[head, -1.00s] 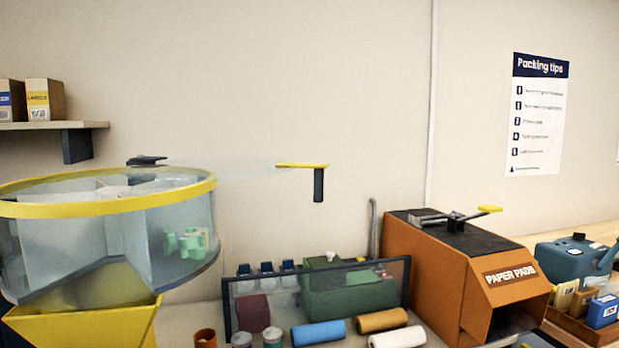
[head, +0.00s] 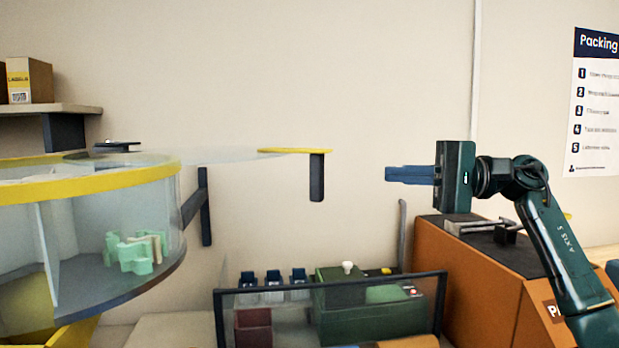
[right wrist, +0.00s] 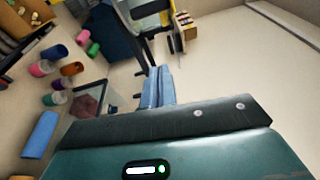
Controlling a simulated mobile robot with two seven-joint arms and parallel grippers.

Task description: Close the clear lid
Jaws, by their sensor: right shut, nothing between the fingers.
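The clear lid (head: 225,155) is a thin see-through panel swung out level to the right of the round clear bin, whose yellow rim (head: 90,183) shows at the left in the head view. The lid's outer end has a yellow edge and a dark handle (head: 317,177) hanging down. The bin's top is at least partly uncovered, and mint-green pieces (head: 135,253) lie inside. My right gripper (head: 388,174) is shut and empty, right of the handle at about its height, fingers pointing left and apart from it. Its blue fingers (right wrist: 158,88) lie together in the right wrist view. My left gripper is not in view.
Below the lid stands a dark-framed clear panel (head: 330,284) with a green machine (head: 365,310) behind it. An orange paper-pad box (head: 470,280) stands under my right arm. A shelf (head: 75,108) is on the wall at left. The air between gripper and handle looks clear.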

